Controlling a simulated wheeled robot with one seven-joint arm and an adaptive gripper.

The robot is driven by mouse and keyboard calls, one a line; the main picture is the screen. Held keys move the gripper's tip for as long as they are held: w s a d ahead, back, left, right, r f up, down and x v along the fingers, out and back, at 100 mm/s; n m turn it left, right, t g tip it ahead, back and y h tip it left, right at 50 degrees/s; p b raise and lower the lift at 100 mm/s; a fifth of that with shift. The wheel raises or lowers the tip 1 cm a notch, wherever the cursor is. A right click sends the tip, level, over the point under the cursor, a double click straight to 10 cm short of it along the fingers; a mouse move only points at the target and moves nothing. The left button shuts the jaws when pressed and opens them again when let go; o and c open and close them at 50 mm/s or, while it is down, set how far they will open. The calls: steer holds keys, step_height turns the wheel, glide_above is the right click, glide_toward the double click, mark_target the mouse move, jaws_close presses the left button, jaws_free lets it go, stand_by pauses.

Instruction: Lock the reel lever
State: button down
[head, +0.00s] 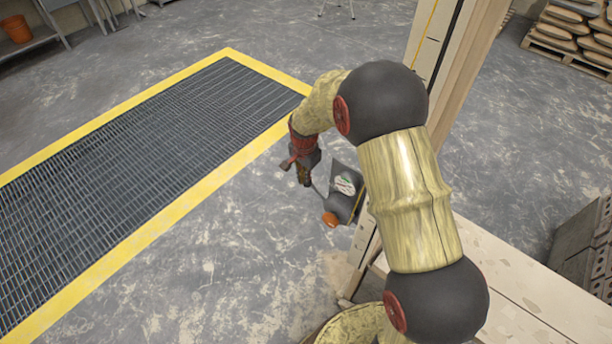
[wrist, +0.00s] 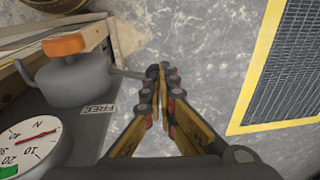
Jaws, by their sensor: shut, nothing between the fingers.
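The reel unit is a dark grey plate (wrist: 92,135) with a rounded grey hub (wrist: 75,82), seen at the left of the wrist view. It also shows small in the head view (head: 341,207). An orange block (wrist: 64,44) tops the hub. A thin grey lever (wrist: 128,73) sticks out from the hub to the right, and its far end is hidden at my fingertips. A label reading FREE (wrist: 98,109) lies just below the lever. My gripper (wrist: 160,72) is shut and empty, its tips at the lever's end; I cannot tell if they touch. It also shows in the head view (head: 304,181).
A white dial (wrist: 32,146) with a red needle sits on the unit. A wooden post (head: 437,45) and bench (head: 515,285) stand beside it. A yellow-edged floor grate (head: 150,140) lies to the left. The concrete floor around is clear.

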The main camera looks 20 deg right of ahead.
steer(key=shift+w+a+f, duration=0.1)
step_height(320, 180, down, 8)
steer(key=w+a+g+h+p, duration=0.1)
steer(key=w+g+h, duration=0.1)
steer(key=g+h, duration=0.3)
steer(key=shift+w+a+r+g, duration=0.25)
steer(key=shift+w+a+g, duration=0.1)
steer(key=shift+g, duration=0.75)
steer(key=shift+r+p, duration=0.35)
steer(key=shift+r, duration=0.4)
